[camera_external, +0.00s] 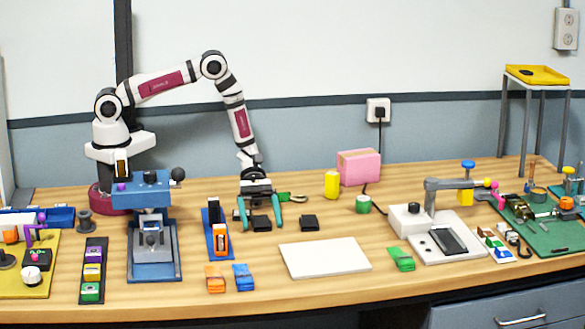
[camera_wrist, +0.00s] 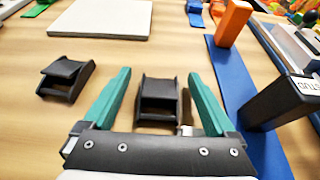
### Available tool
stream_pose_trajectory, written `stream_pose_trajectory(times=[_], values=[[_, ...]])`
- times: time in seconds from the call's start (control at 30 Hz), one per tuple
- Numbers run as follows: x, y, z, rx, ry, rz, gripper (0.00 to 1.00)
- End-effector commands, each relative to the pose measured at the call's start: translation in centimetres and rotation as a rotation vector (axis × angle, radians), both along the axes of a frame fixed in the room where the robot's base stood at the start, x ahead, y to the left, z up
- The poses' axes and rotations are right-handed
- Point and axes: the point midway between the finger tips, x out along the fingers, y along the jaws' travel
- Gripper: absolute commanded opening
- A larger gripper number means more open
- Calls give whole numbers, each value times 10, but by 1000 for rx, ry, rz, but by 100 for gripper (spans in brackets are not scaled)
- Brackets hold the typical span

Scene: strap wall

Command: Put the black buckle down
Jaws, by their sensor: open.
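My gripper (camera_external: 260,212) points down at the table with its two teal fingers spread. In the wrist view the open gripper (camera_wrist: 160,95) has a black buckle (camera_wrist: 159,102) between its fingers, with a gap on both sides. This black buckle (camera_external: 261,222) lies on the table and also shows between the fingers in the external view. A second black buckle (camera_external: 309,222) lies flat on the table to the right, apart from the gripper. It shows at the left in the wrist view (camera_wrist: 66,79).
A white board (camera_external: 325,258) lies in front. A blue strip with an orange block (camera_external: 220,241) and a black post (camera_wrist: 282,100) stands close beside the gripper. Orange and blue straps (camera_external: 241,278) lie nearer the front edge. A pink box (camera_external: 358,167) and yellow cylinder (camera_external: 331,184) stand behind.

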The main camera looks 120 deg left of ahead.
Motion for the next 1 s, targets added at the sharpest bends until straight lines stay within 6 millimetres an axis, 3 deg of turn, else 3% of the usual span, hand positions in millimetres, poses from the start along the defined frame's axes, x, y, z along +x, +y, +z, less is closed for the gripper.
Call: stream_pose_trajectory(times=[0.13,0.63,0.87,1.0], values=[[0,0,0,0,0,0,89],[-1,0,0,0,0,-1,0],[-1,0,1,0,0,-1,0],[0,1,13,3,-3,-2,0]])
